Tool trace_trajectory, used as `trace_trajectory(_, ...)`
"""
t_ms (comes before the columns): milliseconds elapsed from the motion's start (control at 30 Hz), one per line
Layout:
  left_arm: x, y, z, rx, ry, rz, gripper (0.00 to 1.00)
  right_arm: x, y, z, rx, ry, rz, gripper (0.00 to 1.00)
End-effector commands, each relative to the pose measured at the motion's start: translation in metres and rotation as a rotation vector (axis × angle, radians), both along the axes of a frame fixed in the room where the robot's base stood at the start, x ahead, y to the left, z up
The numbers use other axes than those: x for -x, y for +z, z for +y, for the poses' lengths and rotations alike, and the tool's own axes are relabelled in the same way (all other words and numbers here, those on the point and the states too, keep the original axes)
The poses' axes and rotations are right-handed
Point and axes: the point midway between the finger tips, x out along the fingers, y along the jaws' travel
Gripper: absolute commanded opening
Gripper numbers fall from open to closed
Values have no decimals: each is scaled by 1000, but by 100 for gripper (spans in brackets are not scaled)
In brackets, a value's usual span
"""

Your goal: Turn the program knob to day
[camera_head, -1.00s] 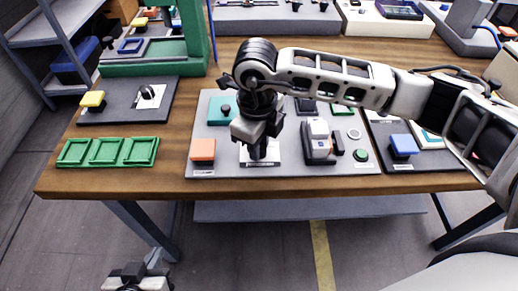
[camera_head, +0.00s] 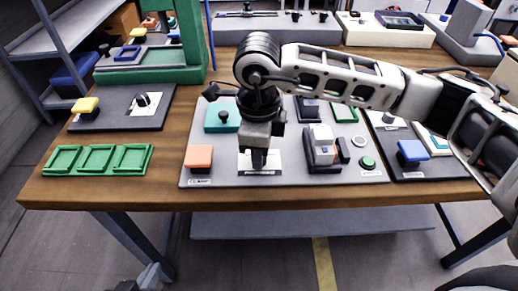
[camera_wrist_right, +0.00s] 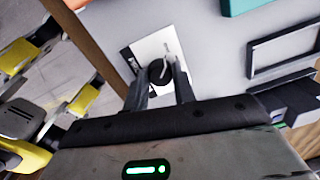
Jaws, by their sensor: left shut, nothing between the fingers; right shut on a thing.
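The program knob (camera_wrist_right: 158,72) is a small round black knob on a white plate (camera_wrist_right: 142,50), with a light pointer mark toward the plate's upper edge in the right wrist view. My right gripper (camera_wrist_right: 160,84) is shut on it, one finger on each side. In the head view my right gripper (camera_head: 259,163) points straight down over the white plate (camera_head: 273,157) on the grey panel (camera_head: 225,178), and hides the knob. The plate's lettering is too small to read. My left gripper (camera_head: 140,280) is low at the bottom left edge, shut, empty and mostly cut off.
On the grey panel are an orange block (camera_head: 199,156), a teal block (camera_head: 222,117), a dark-based switch unit (camera_head: 323,146) and a green button (camera_head: 367,162). Green trays (camera_head: 97,160) and another knob panel (camera_head: 128,112) lie left. My right arm spans the panel's back right.

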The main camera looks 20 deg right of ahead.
Motion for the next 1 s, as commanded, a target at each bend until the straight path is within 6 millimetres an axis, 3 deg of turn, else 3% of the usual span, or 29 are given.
trace_trajectory(133,0,1,0,0,1,-2,0,-1,2,0,-1,1,-5,4)
trace_trajectory(167,0,1,0,0,1,-2,0,-1,2,0,-1,1,-5,29)
trace_trajectory(233,-1,1,0,0,1,-3,0,-1,2,0,-1,1,-5,48)
trace_trajectory(533,-3,1,0,-2,1,-8,0,0,2,0,0,0,-2,48)
trace_trajectory(667,-3,0,1,-2,1,-7,0,-1,12,1,-1,-1,-4,48)
trace_trajectory(1000,-3,-2,0,0,1,-5,0,3,87,3,-2,2,-9,48)
